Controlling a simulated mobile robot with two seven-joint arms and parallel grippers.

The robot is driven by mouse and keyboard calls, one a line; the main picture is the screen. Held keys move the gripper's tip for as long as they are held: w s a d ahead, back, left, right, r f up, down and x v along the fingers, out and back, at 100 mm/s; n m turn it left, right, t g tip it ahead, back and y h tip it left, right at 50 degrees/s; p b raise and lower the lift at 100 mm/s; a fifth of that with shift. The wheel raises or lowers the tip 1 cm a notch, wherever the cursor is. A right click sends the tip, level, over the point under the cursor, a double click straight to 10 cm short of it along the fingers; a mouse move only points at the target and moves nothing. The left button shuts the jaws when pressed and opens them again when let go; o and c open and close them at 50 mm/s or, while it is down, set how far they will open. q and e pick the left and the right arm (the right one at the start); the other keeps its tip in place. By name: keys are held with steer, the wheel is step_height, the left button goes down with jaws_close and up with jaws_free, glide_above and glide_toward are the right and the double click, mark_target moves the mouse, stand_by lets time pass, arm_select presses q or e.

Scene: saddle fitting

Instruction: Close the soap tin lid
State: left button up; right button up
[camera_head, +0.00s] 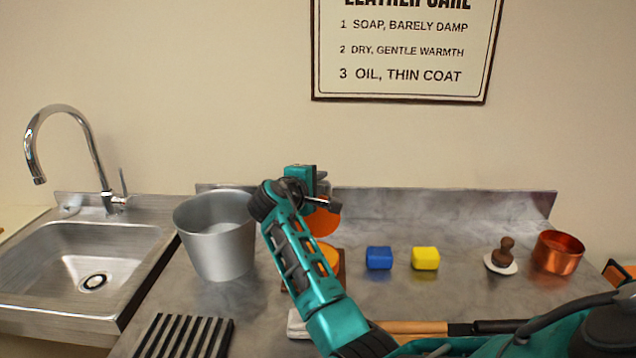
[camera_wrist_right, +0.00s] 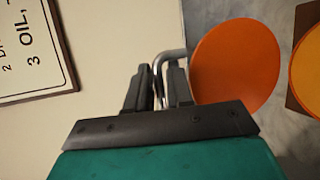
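The soap tin's round orange lid (camera_head: 321,223) stands raised, tilted up behind the tin at the middle of the counter. The tin (camera_head: 329,259) shows an orange top with brown around it, partly hidden by my right arm. My right gripper (camera_head: 333,205) is at the lid's upper part. In the right wrist view, the orange lid (camera_wrist_right: 235,65) is just right of the fingers (camera_wrist_right: 161,88), and the tin (camera_wrist_right: 308,72) is cut off at the right edge. The fingers are closed around a bent metal handle (camera_wrist_right: 168,55) beside the lid. My left gripper is not in view.
A metal bucket (camera_head: 217,236) stands left of my arm, near the sink (camera_head: 75,265). A blue block (camera_head: 379,258), a yellow block (camera_head: 425,258), a brown-handled stamp (camera_head: 503,255) and a copper pot (camera_head: 557,252) stand to the right. A black slatted rack (camera_head: 185,336) lies in front.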

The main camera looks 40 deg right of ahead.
steer(key=shift+c, duration=0.3)
jaws_close()
steer(key=s+a+b, duration=0.1)
steer(key=s+a+t+h+b, duration=0.1)
steer(key=s, duration=0.1)
steer(key=s+a+m+h, duration=0.1)
steer(key=shift+s+a+f+b, duration=0.2)
steer(key=shift+a+f+b, duration=0.15)
steer(key=shift+a+b, duration=0.05)
steer(key=shift+s+a+f, duration=0.35)
steer(key=shift+s+a, duration=0.15)
steer(key=shift+s, duration=0.1)
steer(key=shift+s+a+f, duration=0.35)
steer(key=shift+s+a, duration=0.1)
steer(key=shift+s, duration=0.1)
